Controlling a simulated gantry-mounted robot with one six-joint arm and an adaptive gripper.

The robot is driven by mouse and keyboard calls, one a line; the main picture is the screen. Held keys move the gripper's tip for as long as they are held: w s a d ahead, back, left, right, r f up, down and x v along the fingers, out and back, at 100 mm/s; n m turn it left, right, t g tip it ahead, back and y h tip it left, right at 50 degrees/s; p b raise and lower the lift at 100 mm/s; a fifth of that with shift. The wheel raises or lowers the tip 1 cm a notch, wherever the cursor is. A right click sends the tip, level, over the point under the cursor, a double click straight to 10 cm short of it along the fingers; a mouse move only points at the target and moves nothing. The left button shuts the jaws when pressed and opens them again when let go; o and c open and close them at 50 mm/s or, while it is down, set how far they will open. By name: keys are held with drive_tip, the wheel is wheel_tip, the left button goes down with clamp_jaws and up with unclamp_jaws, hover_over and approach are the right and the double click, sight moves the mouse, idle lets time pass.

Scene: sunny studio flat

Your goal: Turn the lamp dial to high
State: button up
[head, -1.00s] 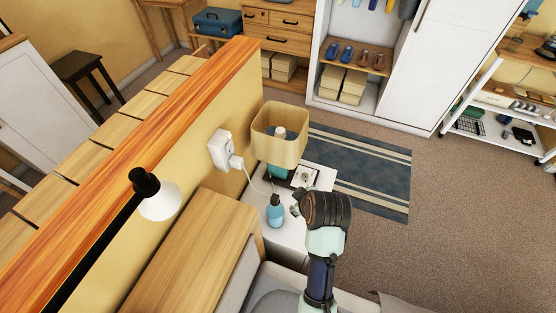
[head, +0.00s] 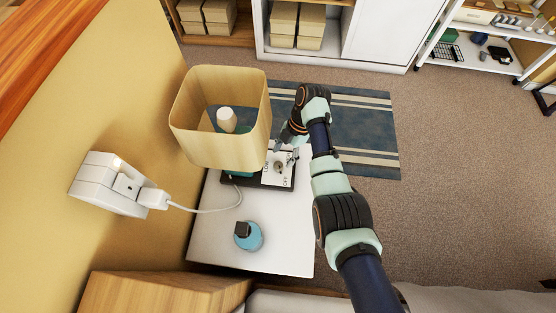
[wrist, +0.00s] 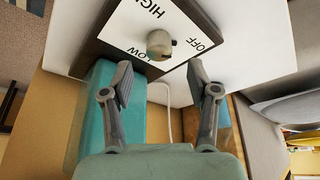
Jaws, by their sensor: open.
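The lamp has a tan shade (head: 219,125) and a teal base, mostly hidden under the shade in the head view. Its dial is a grey round knob (wrist: 159,43) on a white plate (wrist: 140,32) marked HIGH, LOW and OFF, set in a dark frame. A small mark on the knob seems to face the OFF side. The plate also shows beside the lamp in the head view (head: 288,181). My gripper (wrist: 159,84) is open and empty. Its fingertips are apart, one on each side below the knob in the wrist view, and do not visibly touch it.
The lamp stands on a white nightstand (head: 212,226). A blue bottle (head: 248,238) with a dark top stands at its near side. A white cord runs to a wall plug (head: 152,198) at left. The shade hangs close to the left of my gripper. Open floor lies right.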

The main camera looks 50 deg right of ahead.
sight(279, 164)
drive_tip(key=b+x, duration=0.1)
drive_tip(key=x, duration=0.4)
drive_tip(key=shift+f+b, duration=0.15)
drive_tip(key=shift+b, duration=0.15)
clamp_jaws()
drive_tip(key=shift+r+p, duration=0.2)
drive_tip(key=shift+p, duration=0.2)
